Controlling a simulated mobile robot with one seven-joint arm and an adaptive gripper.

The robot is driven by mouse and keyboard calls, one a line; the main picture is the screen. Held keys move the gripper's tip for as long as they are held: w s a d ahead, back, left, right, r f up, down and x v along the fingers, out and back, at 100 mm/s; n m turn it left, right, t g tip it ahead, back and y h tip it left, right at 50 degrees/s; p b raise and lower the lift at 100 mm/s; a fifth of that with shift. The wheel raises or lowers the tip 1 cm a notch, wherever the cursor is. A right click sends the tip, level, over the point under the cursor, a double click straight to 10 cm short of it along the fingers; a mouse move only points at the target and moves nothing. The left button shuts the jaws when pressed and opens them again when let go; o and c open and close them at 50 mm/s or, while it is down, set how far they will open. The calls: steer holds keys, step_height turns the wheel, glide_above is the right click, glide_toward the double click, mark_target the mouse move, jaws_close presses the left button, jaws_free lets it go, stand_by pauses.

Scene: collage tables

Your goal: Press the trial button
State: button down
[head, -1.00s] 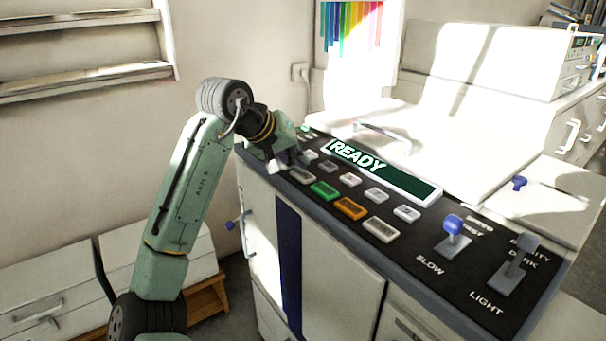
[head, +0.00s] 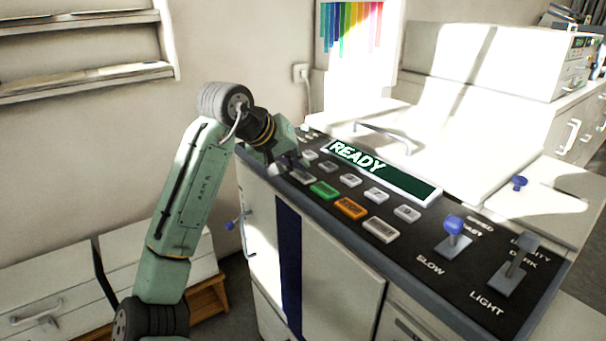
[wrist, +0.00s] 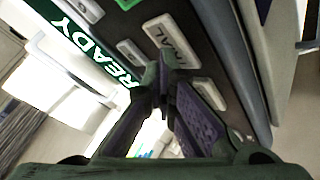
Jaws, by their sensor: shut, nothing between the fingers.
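The control panel (head: 400,245) has a lit display (head: 383,170) reading READY. In the wrist view a pale button (wrist: 172,38) shows the letters "IAL", its front part hidden by my fingers. My gripper (wrist: 164,68) is shut and empty, with its tips right at that button's near edge; I cannot tell whether they touch it. In the head view my gripper (head: 290,164) is low over the panel's far left end, beside a pale button (head: 303,177) that it partly covers.
A green button (head: 324,191), an orange button (head: 350,208) and a cream button (head: 381,230) continue the front row. Smaller buttons lie behind it. A blue-knobbed lever (head: 453,225) and a grey lever (head: 516,268) stand at the right. Another pale button (wrist: 209,94) is beside my fingers.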

steer(key=shift+r+p, duration=0.75)
steer(key=shift+p, duration=0.05)
step_height(320, 180, up, 5)
steer(key=p, duration=0.4)
steer(key=shift+p, duration=0.35)
